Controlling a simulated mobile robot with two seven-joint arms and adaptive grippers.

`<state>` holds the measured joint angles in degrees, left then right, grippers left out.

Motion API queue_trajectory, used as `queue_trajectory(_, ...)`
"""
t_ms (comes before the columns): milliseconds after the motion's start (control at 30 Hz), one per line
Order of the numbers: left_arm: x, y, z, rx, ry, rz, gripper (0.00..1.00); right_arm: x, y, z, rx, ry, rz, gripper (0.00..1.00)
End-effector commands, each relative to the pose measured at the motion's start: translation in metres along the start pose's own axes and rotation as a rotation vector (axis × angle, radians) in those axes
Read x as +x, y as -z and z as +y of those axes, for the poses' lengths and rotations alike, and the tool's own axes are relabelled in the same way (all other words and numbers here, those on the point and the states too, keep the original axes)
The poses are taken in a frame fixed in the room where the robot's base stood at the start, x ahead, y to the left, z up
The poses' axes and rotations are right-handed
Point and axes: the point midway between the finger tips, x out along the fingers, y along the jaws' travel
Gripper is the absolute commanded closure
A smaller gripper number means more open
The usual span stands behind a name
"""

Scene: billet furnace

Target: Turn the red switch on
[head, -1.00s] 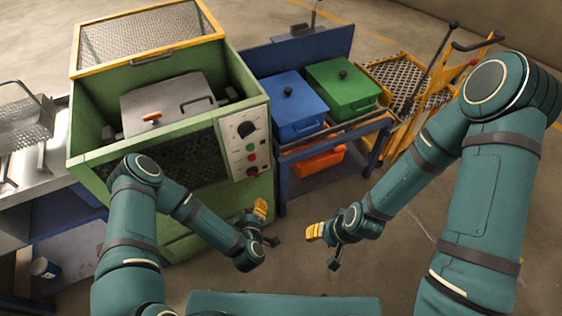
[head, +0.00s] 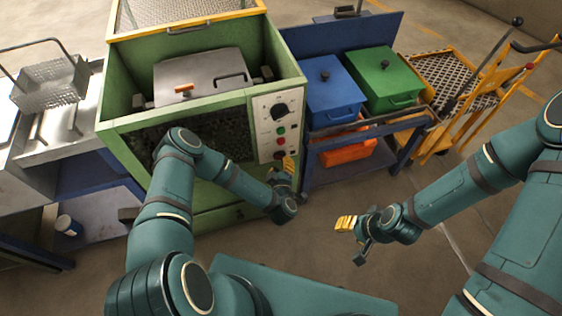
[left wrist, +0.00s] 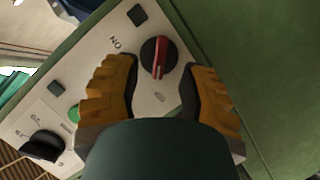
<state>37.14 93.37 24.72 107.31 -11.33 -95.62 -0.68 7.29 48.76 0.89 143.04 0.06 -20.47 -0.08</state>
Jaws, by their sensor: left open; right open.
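The red switch (left wrist: 158,58) is a round black knob with a raised red bar, on the furnace's pale control panel (left wrist: 113,62). The left wrist view shows it between the two yellow-padded fingers of my left gripper (left wrist: 157,72), which is open. There is a visible gap on each side; whether the fingertips reach down to the knob's depth I cannot tell. An "ON" label is printed beside the knob, and the red bar does not point at it. In the head view my left gripper (head: 287,167) is at the panel's lower end. My right gripper (head: 347,226) is open and empty over the floor.
The green furnace (head: 118,122) has its mesh lid raised. The panel also carries a larger black dial (head: 280,110) and coloured buttons. A blue bench (head: 322,172) with a blue box (head: 333,95) and a green box (head: 385,85) stands right of it. A yellow trolley (head: 462,75) is further right.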

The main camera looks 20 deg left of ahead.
Motion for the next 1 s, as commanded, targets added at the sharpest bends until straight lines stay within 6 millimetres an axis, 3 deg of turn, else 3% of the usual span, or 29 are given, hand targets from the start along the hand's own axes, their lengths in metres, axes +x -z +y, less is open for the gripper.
queue_trajectory(233, 0.031, 0.0, 0.0, -0.001, -0.001, 0.001, 0.59, 0.009, 0.001, 0.003, 0.0, 0.0, 0.005, 0.53)
queue_trajectory(633, 0.037, 0.001, 0.001, 0.0, 0.0, 0.0, 0.59, 0.009, 0.001, 0.003, -0.001, 0.0, 0.005, 0.53)
queue_trajectory(667, 0.037, 0.001, 0.001, 0.0, 0.0, 0.0, 0.63, 0.009, 0.001, 0.003, -0.001, 0.0, 0.005, 0.53)
queue_trajectory(767, 0.036, 0.001, 0.0, 0.0, 0.0, 0.0, 0.98, 0.009, 0.001, 0.003, -0.001, 0.0, 0.005, 0.53)
queue_trajectory(1000, 0.036, 0.001, 0.001, 0.001, 0.0, 0.0, 1.0, 0.009, 0.001, 0.003, 0.0, 0.0, 0.005, 0.53)
